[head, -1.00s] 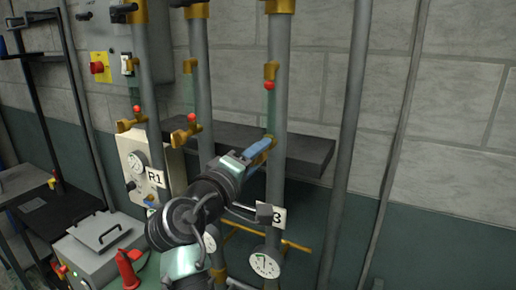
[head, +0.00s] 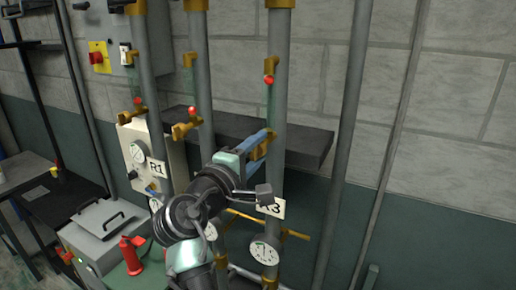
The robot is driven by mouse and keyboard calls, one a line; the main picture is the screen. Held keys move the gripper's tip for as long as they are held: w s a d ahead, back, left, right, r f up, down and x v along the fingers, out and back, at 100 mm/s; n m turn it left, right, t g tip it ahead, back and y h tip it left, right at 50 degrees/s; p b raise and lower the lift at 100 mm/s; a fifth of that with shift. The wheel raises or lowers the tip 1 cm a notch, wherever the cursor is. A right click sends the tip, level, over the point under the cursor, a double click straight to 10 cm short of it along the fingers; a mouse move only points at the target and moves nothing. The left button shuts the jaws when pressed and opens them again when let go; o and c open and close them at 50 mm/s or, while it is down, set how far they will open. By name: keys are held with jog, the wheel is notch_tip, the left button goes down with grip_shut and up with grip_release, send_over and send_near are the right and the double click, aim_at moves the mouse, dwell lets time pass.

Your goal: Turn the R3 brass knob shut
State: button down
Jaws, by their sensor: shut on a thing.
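The R3 pipe (head: 278,60) is the grey vertical pipe right of centre, with its R3 label (head: 270,207) low down. The R3 brass knob (head: 262,151) sits on the front left of this pipe, below a sight tube with a red ball (head: 268,79). My gripper (head: 259,141), with blue fingers, comes from the lower left and is shut on the knob. The fingers hide part of the knob, so its exact angle is hard to tell.
A dark shelf (head: 308,145) runs behind the pipes. Other brass knobs (head: 185,129) are on the pipes to the left. A round gauge (head: 264,250) hangs below the R3 label.

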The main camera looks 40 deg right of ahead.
jog(key=shift+c, duration=2.3)
grip_release()
jog(key=b+v, duration=0.6)
jog(key=v, duration=0.7)
jog(key=shift+f, duration=0.1)
